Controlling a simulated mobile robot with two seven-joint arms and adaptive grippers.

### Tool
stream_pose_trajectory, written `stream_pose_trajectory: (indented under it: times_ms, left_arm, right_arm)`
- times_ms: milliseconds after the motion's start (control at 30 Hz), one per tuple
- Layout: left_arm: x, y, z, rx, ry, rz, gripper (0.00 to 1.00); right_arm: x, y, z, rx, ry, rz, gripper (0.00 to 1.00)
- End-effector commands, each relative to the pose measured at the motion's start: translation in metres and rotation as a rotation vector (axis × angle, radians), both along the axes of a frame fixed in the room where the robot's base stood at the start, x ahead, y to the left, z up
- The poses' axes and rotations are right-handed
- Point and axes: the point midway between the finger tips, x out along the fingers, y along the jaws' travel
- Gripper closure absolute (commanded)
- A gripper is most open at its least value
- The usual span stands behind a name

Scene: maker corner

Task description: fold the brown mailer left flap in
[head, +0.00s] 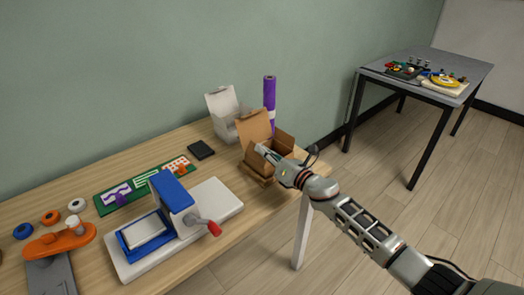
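The brown mailer (284,139) is an open cardboard box near the right end of the wooden table. Its tall back lid stands up, and lower flaps show around its opening. My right gripper (263,151) reaches in from the right, its tip at the front left of the box, overlapping the left flap area. Whether it touches the flap cannot be told. Its fingers are small and partly hidden against the box, so their opening is unclear. My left gripper is out of view.
A white open box (224,117) and a purple roll (269,97) stand behind the mailer. A black block (201,149), a green mat (143,186) and a blue and white press (172,215) lie to the left. A grey side table (470,72) stands apart at back right.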

Motion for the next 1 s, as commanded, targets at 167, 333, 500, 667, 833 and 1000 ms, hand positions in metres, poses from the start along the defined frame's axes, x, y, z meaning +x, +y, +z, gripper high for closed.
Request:
stream_pose_trajectory:
  times_ms: [167, 333, 500, 667, 833, 1000]
  left_arm:
    - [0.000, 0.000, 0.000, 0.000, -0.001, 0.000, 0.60]
    - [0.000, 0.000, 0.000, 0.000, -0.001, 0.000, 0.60]
    - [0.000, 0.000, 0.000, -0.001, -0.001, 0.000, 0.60]
    - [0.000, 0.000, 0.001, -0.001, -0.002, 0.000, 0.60]
    - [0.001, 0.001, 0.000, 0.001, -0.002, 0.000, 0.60]
    - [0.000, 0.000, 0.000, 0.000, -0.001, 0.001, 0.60]
  right_arm:
    - [0.000, 0.000, -0.001, 0.002, 0.003, 0.000, 1.00]
    - [0.000, 0.000, -0.001, 0.001, 0.002, 0.000, 1.00]
    - [0.000, 0.000, -0.001, 0.000, 0.001, 0.001, 0.82]
    - [0.000, 0.000, -0.001, 0.000, 0.001, 0.001, 0.82]
    - [-0.003, -0.003, -0.001, -0.001, 0.001, 0.000, 0.82]
    - [-0.019, -0.015, -0.002, -0.004, 0.000, 0.000, 0.82]
